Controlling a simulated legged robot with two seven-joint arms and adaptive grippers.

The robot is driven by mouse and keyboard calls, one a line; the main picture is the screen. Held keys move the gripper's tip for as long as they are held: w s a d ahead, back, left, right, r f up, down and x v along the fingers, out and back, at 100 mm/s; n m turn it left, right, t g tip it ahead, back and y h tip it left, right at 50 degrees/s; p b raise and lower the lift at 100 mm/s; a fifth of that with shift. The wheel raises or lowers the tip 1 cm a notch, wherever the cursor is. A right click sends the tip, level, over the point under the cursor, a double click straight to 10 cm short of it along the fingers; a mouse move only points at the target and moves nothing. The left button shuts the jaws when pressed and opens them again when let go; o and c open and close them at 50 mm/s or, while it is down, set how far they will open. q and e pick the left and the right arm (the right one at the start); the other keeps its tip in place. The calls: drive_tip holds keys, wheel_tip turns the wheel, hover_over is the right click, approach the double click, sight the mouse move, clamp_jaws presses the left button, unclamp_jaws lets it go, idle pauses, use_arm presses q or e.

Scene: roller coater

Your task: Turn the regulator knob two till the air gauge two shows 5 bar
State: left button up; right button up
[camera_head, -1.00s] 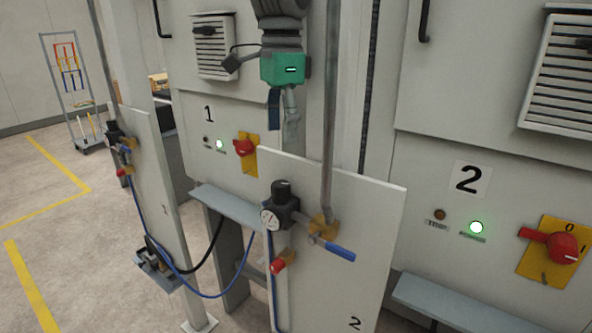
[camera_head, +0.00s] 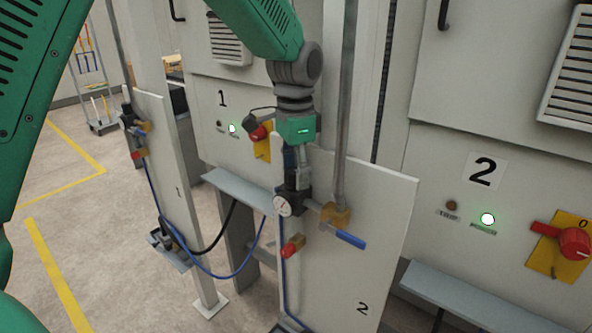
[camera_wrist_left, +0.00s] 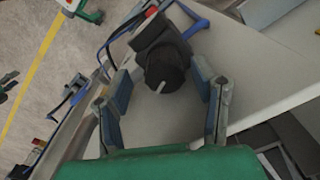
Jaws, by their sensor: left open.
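The black regulator knob two (camera_wrist_left: 165,68) is in the left wrist view, between the two spread fingers of my left gripper (camera_wrist_left: 165,95). Its top carries a light mark. In the head view my left gripper (camera_head: 298,165) points down from above onto the regulator on panel 2, and its fingers hide most of the knob. It is open around the knob; I cannot tell whether a finger touches it. The round white air gauge two (camera_head: 283,206) faces forward just below the gripper; its reading is too small to tell. My right gripper is not in view.
Panel 2 (camera_head: 385,235) carries a blue-handled valve (camera_head: 348,239) and a red fitting (camera_head: 291,247) near the regulator. A vertical pipe (camera_head: 345,110) runs close to the right of my gripper. Panel 1 (camera_head: 165,160) stands to the left. A grey ledge (camera_head: 238,190) lies behind.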

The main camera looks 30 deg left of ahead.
use_arm(q)
drive_tip(key=shift+a+f, duration=0.25)
drive_tip(key=shift+a, duration=0.3)
drive_tip(key=shift+c, duration=1.2)
drive_tip(key=shift+a, duration=0.1)
drive_tip(key=c, duration=0.7)
drive_tip(key=shift+c, duration=1.1)
drive_tip(key=shift+o, duration=0.2)
drive_tip(key=shift+d+r, duration=0.1)
drive_tip(key=shift+d, duration=0.25)
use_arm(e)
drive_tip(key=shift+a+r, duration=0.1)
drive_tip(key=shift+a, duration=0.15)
use_arm(q)
drive_tip(key=shift+a, duration=0.15)
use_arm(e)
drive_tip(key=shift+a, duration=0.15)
use_arm(q)
drive_tip(key=n, duration=0.3)
drive_tip(key=shift+w+r, duration=0.1)
drive_tip(key=shift+n, duration=1.7)
